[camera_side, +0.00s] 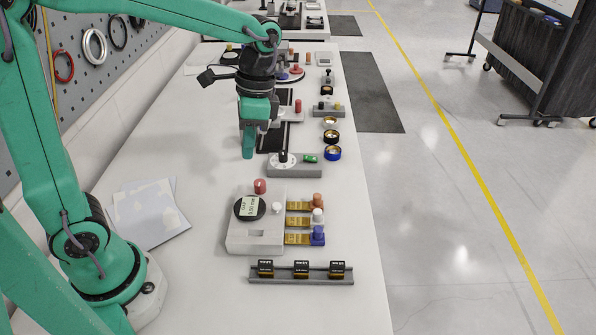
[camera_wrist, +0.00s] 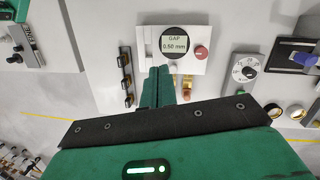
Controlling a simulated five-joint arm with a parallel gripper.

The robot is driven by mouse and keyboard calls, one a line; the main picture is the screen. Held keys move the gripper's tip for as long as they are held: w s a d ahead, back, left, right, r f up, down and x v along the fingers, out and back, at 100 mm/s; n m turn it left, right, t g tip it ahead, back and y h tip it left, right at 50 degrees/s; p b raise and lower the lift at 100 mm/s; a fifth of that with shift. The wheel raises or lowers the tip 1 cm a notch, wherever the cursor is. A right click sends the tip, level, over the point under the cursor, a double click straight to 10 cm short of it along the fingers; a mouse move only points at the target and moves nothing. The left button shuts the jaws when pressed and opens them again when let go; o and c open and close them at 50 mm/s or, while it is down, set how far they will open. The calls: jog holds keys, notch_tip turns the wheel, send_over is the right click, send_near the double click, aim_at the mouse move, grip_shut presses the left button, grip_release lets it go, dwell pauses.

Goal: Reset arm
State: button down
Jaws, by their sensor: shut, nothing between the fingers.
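My gripper (camera_side: 248,155) hangs from the green arm above the far half of the bench, fingers pointing down. It is shut and empty, and looks clear of the bench. In the wrist view the closed fingers (camera_wrist: 158,72) point toward the grey fixture (camera_wrist: 148,38), overlapping it in the picture. The fixture (camera_side: 255,241) stands nearer the side camera, with a round display (camera_side: 250,207) that reads "GAP 0.50 mm" in the wrist view (camera_wrist: 174,43). It has a red knob (camera_side: 260,186), a white knob (camera_side: 277,207), and brass tabs with orange, white and blue knobs at its right.
A grey rail (camera_side: 285,281) with three black blocks lies in front of the fixture. A dial unit (camera_side: 295,171) with a green button stands behind it. Small round cups (camera_side: 332,153) line the right edge. Papers (camera_side: 146,212) lie left; bench between them and the fixture is clear.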

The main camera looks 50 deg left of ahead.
jog(key=s+a+r+n+t, duration=0.3)
jog(key=s+n+t, duration=0.3)
jog(key=s+t, duration=0.2)
jog(key=shift+s+r+n, duration=0.3)
jog(key=shift+s+r, duration=0.35)
jog(key=shift+r, duration=0.1)
jog(key=shift+a, duration=0.1)
